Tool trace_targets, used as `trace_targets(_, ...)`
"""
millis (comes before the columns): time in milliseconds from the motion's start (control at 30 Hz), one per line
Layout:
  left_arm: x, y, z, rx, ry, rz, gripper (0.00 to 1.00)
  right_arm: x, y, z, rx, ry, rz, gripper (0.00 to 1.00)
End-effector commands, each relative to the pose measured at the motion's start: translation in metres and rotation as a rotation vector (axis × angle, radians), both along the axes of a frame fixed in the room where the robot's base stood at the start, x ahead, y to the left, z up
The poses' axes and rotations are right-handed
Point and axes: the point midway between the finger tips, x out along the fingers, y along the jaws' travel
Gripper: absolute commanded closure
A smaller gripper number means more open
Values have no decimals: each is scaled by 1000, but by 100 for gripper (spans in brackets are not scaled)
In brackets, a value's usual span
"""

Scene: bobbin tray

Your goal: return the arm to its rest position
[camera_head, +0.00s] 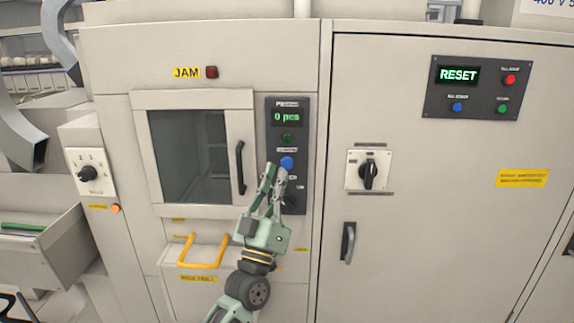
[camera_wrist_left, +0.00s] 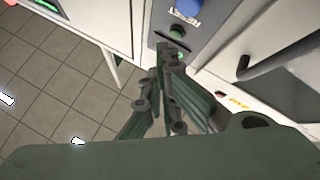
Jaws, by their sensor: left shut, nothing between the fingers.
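My left gripper (camera_head: 277,172) is green-grey and points up in front of the machine's narrow dark control panel (camera_head: 273,213). Its fingers are shut and empty. The fingertips are just below and beside the blue button (camera_head: 287,162); I cannot tell whether they touch the panel. In the left wrist view the closed fingers (camera_wrist_left: 170,58) show below the blue button (camera_wrist_left: 188,8), with a gap in the picture between them. My right gripper is not in view.
A display reading "0 pcs" (camera_head: 287,117) tops the panel. The windowed door (camera_head: 143,100) with a black handle (camera_head: 240,168) is shut. A yellow handle (camera_head: 203,264) juts out below. The right cabinet (camera_head: 430,240) has a RESET display (camera_head: 458,75). An open drawer (camera_head: 50,262) stands left.

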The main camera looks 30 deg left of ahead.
Motion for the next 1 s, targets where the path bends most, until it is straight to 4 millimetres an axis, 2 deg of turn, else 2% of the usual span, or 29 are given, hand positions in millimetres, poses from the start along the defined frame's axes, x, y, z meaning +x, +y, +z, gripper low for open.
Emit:
trace_targets(433, 1, 0, -2, 1, 4, 0, 100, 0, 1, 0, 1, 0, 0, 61)
trace_targets(500, 5, -1, -12, 2, 28, 0, 100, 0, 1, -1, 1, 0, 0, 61)
trace_targets(567, 12, -2, -32, 7, 71, -2, 100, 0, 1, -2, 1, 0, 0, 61)
trace_targets(667, 28, -8, -85, 21, 190, -7, 100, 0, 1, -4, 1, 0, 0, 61)
trace_targets(767, 41, -16, -160, 37, 350, -18, 100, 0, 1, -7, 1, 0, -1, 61)
trace_targets(800, 44, -20, -191, 46, 415, -23, 100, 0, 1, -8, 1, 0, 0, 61)
trace_targets(867, 45, -26, -237, 58, 512, -32, 100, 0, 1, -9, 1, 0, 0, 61)
trace_targets(900, 44, -30, -267, 66, 575, -39, 100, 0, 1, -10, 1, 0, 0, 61)
trace_targets(967, 39, -37, -313, 77, 670, -51, 100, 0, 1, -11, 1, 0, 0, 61)
trace_targets(1000, 34, -42, -344, 85, 733, -58, 100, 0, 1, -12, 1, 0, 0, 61)
